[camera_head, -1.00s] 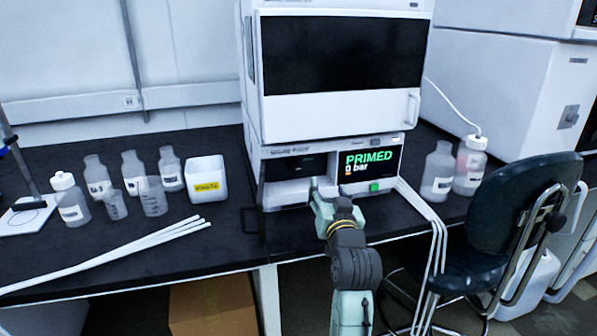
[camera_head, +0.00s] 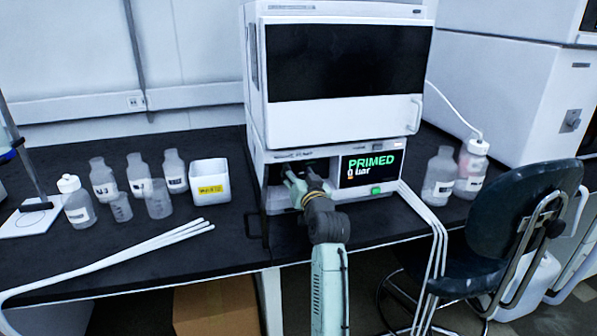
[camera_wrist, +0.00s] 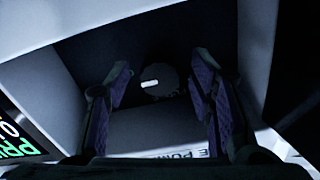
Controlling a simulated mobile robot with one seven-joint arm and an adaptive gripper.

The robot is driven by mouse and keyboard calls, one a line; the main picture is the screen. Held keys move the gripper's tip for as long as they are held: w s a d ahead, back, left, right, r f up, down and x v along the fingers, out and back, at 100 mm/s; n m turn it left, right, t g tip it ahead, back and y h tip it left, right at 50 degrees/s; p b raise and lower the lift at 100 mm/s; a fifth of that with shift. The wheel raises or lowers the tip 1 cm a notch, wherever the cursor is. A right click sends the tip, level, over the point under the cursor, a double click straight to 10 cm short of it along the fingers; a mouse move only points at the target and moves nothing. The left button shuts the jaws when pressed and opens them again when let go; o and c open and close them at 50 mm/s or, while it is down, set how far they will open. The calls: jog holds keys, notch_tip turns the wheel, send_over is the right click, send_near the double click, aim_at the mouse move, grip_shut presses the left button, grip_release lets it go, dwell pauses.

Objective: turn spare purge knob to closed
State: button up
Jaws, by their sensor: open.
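The purge knob (camera_wrist: 158,81) shows in the wrist view as a dark round knob with a short pale mark, inside the dark recess of the pump module (camera_head: 270,208). The mark lies nearly level, slightly tilted. My gripper (camera_wrist: 160,90) is open, with one finger on each side of the knob and a visible gap to both. In the head view my gripper (camera_head: 296,180) reaches into the recess left of the display and hides the knob. The green display (camera_head: 370,165) reads PRIMED and 0 bar.
The pump module's white housing walls (camera_wrist: 70,70) close around my gripper. White tubes (camera_head: 432,225) hang at the module's right. Bottles and a white box (camera_head: 209,170) stand to the left. A dark chair (camera_head: 520,210) stands at the right.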

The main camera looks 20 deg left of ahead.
jog(key=shift+w, duration=0.1)
jog(key=shift+c, duration=0.6)
jog(key=c, duration=1)
jog(key=shift+c, duration=0.2)
jog(key=shift+n+b, duration=0.3)
jog(key=shift+b, duration=0.05)
jog(key=n+b, duration=0.2)
jog(key=n, duration=0.1)
jog(key=shift+f+n+b, duration=0.15)
jog(key=shift+n+b, duration=0.2)
jog(key=shift+n, duration=0.05)
jog(key=n+b, duration=0.3)
jog(key=n, duration=0.2)
jog(key=n+b, duration=0.2)
jog(key=n, duration=0.2)
jog(key=shift+n+b, duration=0.3)
jog(key=shift+n, duration=0.1)
jog(key=shift+n+b, duration=0.75)
jog(key=shift+n, duration=1.05)
